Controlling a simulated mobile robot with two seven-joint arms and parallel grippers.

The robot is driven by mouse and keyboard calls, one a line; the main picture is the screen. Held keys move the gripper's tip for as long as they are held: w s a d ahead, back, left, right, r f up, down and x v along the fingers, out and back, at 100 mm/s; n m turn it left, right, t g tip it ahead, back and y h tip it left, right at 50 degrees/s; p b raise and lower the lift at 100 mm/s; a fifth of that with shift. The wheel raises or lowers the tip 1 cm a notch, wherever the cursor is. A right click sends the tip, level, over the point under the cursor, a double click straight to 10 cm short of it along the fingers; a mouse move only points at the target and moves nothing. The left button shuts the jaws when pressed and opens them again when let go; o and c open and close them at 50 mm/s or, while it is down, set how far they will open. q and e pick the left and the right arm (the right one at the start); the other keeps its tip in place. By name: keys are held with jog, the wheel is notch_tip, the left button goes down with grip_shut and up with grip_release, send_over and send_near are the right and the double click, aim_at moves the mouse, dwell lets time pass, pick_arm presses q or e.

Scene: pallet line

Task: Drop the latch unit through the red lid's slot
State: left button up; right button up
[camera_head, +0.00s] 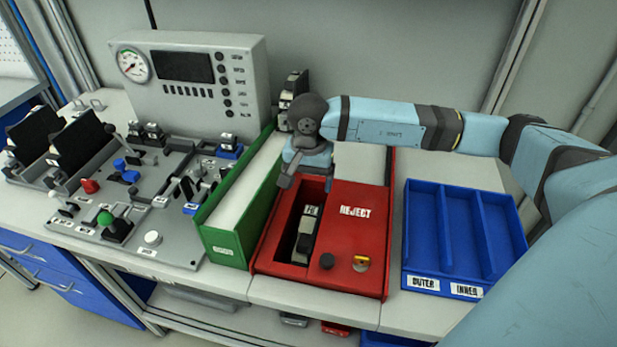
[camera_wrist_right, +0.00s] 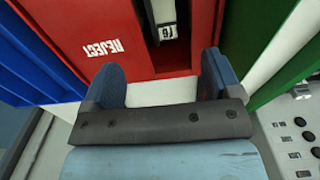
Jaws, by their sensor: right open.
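The red lid (camera_head: 345,255), marked REJECT, has a long dark slot (camera_head: 288,228) on its left side. A latch unit (camera_head: 305,236), black with a pale grey part, is inside the slot opening, tilted, apart from my gripper. Its pale end also shows in the right wrist view (camera_wrist_right: 167,22), beyond the fingertips. My right gripper (camera_head: 296,178) is above the far end of the slot, its fingers apart with nothing between them; it also shows in the wrist view (camera_wrist_right: 160,80). How deep the unit sits I cannot tell. My left gripper is not in view.
A green-walled bin (camera_head: 225,250) stands directly left of the red box. A blue tray (camera_head: 415,230) labelled OUTER and INNER is on the right. A grey fixture (camera_head: 175,245) and gauge panel (camera_head: 185,105) fill the left. Another dark unit (camera_head: 293,88) stands behind my gripper.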

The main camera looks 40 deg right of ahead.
notch_tip(320, 180, up, 14)
dwell(0.5)
jog(key=shift+f, duration=0.1)
dwell(1.0)
